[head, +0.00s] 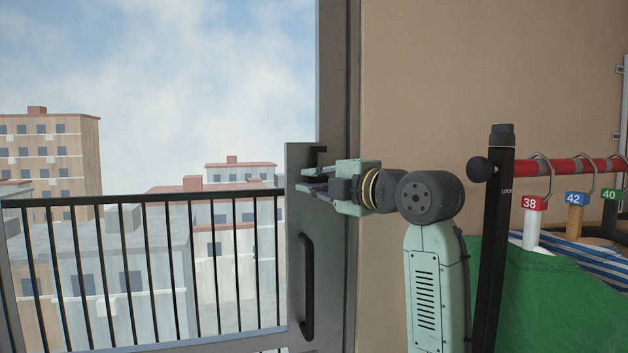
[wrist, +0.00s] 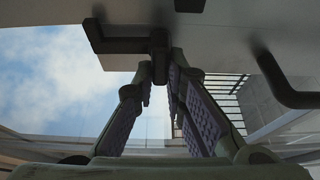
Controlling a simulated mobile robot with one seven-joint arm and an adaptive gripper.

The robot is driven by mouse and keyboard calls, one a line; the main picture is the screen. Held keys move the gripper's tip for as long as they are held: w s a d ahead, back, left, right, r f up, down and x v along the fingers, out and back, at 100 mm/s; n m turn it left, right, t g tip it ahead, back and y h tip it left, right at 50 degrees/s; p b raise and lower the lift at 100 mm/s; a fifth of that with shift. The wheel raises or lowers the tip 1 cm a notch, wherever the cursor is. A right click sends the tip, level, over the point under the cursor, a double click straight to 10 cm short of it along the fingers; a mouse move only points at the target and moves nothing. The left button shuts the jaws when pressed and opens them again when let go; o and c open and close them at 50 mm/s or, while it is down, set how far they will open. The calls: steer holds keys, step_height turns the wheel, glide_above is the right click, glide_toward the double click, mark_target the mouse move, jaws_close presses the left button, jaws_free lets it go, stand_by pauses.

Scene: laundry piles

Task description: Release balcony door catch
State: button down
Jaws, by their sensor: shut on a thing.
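The balcony door (head: 298,240) is a grey framed door at the wall's left edge, with a black pull handle (head: 307,290) low on its stile. The door catch (head: 320,153) is a small black angled piece near the stile's top. In the wrist view the catch (wrist: 110,43) is a dark L-shaped lever. My gripper (head: 310,184) reaches in from the right, level with the stile's upper part, below the catch's top. In the wrist view my gripper's purple-padded fingers (wrist: 160,82) close together on the catch's short downward arm. The fingers hide part of the contact.
A black railing (head: 150,270) and buildings stand outside to the left. A tan wall (head: 430,90) is behind my arm. At the right, a black post (head: 493,240) and red rail (head: 560,168) carry numbered hangers and a green cloth (head: 540,300) close to my arm.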

steer(key=c, duration=1.6)
jaws_free()
steer(key=shift+c, duration=0.2)
steer(key=shift+r, duration=0.1)
